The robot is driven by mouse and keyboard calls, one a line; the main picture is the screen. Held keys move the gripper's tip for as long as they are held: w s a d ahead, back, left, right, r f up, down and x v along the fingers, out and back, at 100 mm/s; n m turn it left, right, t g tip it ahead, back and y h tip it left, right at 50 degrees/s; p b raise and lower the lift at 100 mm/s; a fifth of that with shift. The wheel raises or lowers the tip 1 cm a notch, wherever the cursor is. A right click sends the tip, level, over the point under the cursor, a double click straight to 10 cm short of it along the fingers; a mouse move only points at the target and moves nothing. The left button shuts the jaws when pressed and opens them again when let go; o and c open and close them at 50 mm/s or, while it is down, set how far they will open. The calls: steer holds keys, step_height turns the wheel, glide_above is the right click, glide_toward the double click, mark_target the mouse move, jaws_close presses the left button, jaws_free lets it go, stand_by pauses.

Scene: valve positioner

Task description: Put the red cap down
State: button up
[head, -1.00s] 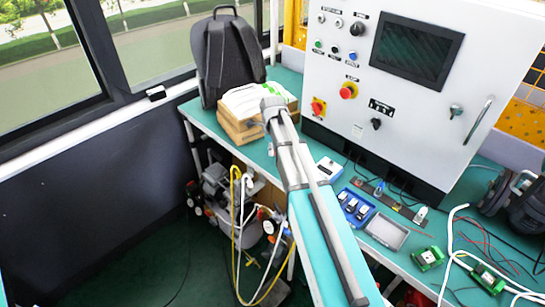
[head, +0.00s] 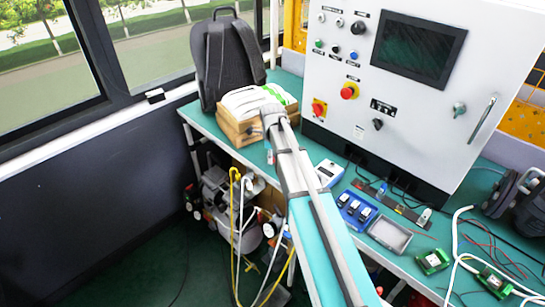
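I cannot make out the red cap in the head view. My arm reaches from the bottom of the picture up to the table's left part, and its wrist end is in front of the wooden box (head: 232,131). My gripper is hidden behind the wrist and arm links, so I cannot see its fingers or whether it holds anything. A small pale piece shows just left of the arm, below the wrist; I cannot tell what it is.
The green table (head: 208,125) carries a black backpack (head: 222,60), a white control cabinet (head: 430,125), a blue tray (head: 343,212) with several dark parts, an empty grey tray (head: 372,229) and green boards (head: 432,261). Pumps and hoses (head: 236,200) stand below.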

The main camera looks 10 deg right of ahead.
steer(key=shift+o, duration=0.3)
steer(key=shift+r, duration=0.2)
step_height(320, 180, up, 12)
steer(key=p, duration=1.2)
stand_by(0.9)
steer(key=s+n, duration=2.2)
steer(key=n, duration=0.2)
steer(key=shift+n, duration=0.4)
